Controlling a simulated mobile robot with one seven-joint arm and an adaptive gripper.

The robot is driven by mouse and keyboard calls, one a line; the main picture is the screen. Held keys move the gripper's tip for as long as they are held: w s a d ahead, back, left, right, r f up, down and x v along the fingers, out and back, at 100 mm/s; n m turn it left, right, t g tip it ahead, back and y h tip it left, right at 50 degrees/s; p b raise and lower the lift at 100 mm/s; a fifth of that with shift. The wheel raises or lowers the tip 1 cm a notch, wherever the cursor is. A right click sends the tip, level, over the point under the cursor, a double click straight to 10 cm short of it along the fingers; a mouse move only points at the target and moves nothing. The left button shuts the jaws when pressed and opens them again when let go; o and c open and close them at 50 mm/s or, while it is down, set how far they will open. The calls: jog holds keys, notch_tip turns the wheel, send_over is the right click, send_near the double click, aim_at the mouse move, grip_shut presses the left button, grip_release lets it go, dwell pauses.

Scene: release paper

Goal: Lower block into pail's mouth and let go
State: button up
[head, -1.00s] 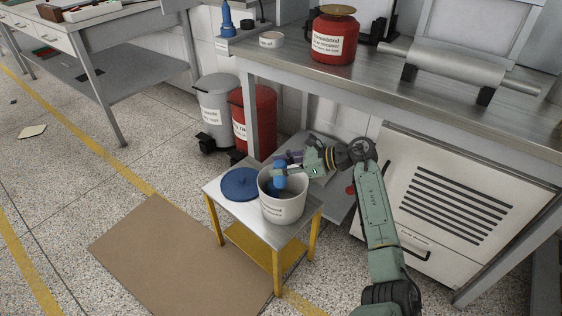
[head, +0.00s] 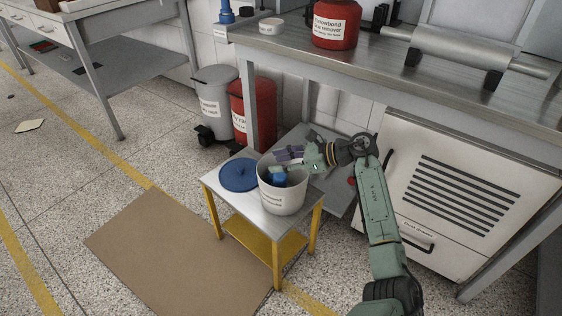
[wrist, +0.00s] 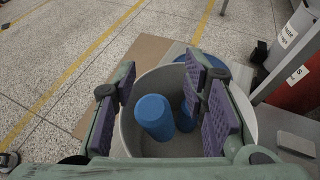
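The light grey pail (head: 284,202) stands upright on a small table, its mouth open upward. A blue block (head: 277,176) shows inside the pail's mouth in the head view. In the wrist view a blue rounded block (wrist: 153,118) lies within the pail's rim, between the fingers in the picture and clear of both pads. A second blue shape (wrist: 186,117) shows beside it, partly hidden by the right finger. My gripper (head: 288,155) is over the pail's far edge, with its purple-padded fingers (wrist: 163,85) spread wide and empty.
A blue round lid (head: 239,175) lies on the small table (head: 245,207), left of the pail. A red bin (head: 258,105) and a grey bin (head: 213,105) stand behind. The workbench (head: 400,90) and white cabinet (head: 455,195) are at the right. A brown mat (head: 180,255) covers the floor in front.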

jog(key=o, duration=0.3)
jog(key=v, duration=1.2)
jog(key=shift+f, duration=0.1)
